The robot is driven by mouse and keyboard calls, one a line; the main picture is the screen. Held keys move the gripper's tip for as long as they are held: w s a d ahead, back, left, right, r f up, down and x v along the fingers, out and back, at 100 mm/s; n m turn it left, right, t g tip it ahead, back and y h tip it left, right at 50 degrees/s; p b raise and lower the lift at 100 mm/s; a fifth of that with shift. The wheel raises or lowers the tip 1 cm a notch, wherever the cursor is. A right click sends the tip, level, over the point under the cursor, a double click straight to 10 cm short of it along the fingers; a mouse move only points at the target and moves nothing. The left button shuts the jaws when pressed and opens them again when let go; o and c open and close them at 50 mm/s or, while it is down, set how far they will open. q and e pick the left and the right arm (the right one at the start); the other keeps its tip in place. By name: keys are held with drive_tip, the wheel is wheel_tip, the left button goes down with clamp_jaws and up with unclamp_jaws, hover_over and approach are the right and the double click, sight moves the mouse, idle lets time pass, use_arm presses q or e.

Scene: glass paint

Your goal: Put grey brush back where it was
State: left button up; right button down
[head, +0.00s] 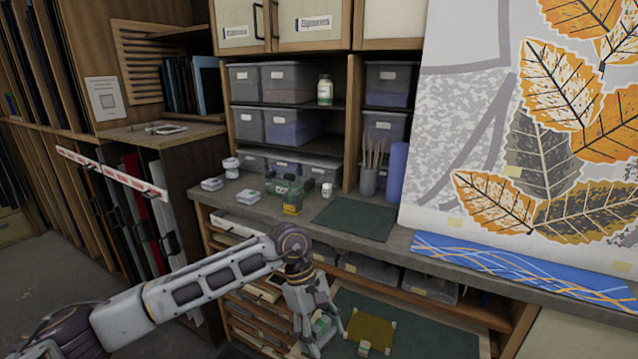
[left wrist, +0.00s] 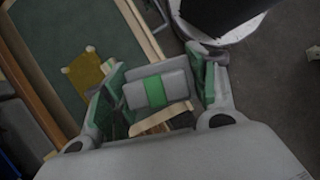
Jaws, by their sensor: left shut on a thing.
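My left gripper (head: 318,330) is low in the head view, above the edge of the pulled-out tray. In the left wrist view its two fingers (left wrist: 160,92) are shut on a grey block-shaped thing with a green band, which looks like the grey brush (left wrist: 176,86). A pale wooden piece (left wrist: 160,120) shows just below it; I cannot tell if it is part of the brush. In the head view the brush is mostly hidden by the fingers. My right gripper is not in view.
The tray has a dark green mat (head: 420,328) and an olive square with pale corners (head: 370,330). A small pale block (head: 363,348) lies near the square. Above is the grey counter (head: 300,222) with jars, small boxes and a cup of brushes (head: 370,180).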

use_arm(q)
drive_tip(key=shift+s+d+f+b, duration=0.3)
drive_tip(key=shift+s+d+b, duration=0.1)
drive_tip(key=shift+s, duration=0.3)
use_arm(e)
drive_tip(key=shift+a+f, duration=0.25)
